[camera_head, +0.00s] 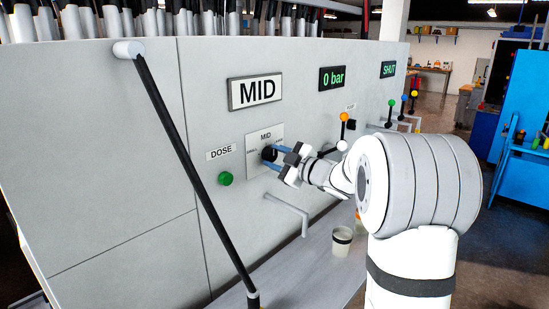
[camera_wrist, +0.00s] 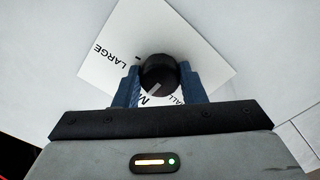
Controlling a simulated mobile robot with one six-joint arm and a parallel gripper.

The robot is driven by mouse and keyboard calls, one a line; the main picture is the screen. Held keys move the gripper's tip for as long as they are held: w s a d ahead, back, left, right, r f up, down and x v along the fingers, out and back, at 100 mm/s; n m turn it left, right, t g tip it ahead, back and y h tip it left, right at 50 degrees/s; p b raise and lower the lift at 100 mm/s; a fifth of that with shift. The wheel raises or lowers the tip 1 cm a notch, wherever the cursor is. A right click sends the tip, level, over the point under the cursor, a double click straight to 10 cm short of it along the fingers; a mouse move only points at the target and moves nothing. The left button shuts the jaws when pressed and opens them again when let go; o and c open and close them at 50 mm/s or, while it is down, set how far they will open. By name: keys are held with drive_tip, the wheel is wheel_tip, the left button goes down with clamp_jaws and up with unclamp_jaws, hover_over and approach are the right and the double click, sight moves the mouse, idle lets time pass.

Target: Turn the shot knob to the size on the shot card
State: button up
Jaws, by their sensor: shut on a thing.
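The shot card (camera_head: 256,91) on the grey panel reads MID. Below it, the black shot knob (camera_head: 269,153) sits on a white plate (camera_head: 277,132) marked MID at the top, with smaller words at each side. In the wrist view the knob (camera_wrist: 158,71) has a pale pointer line on its lower part, lying toward the partly hidden M word. The plate (camera_wrist: 128,50) looks tilted there, with LARGE at left and part of SMALL below. My gripper (camera_wrist: 160,78) is shut on the knob, one blue finger at each side.
A green DOSE button (camera_head: 225,178) is left of the knob. A dark slanted bar (camera_head: 190,150) crosses the panel's front. A grey spout (camera_head: 290,207) juts out below, with a cup (camera_head: 342,242) near it. Displays read 0 bar (camera_head: 332,78) and SHUT (camera_head: 388,69).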

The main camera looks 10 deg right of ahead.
drive_tip(key=shift+f, duration=0.25)
drive_tip(key=o, duration=1)
drive_tip(key=shift+r, duration=0.15)
drive_tip(key=shift+s, duration=0.1)
drive_tip(key=b+v, duration=0.2)
drive_tip(key=v, duration=0.5)
drive_tip(key=shift+s+d, duration=0.25)
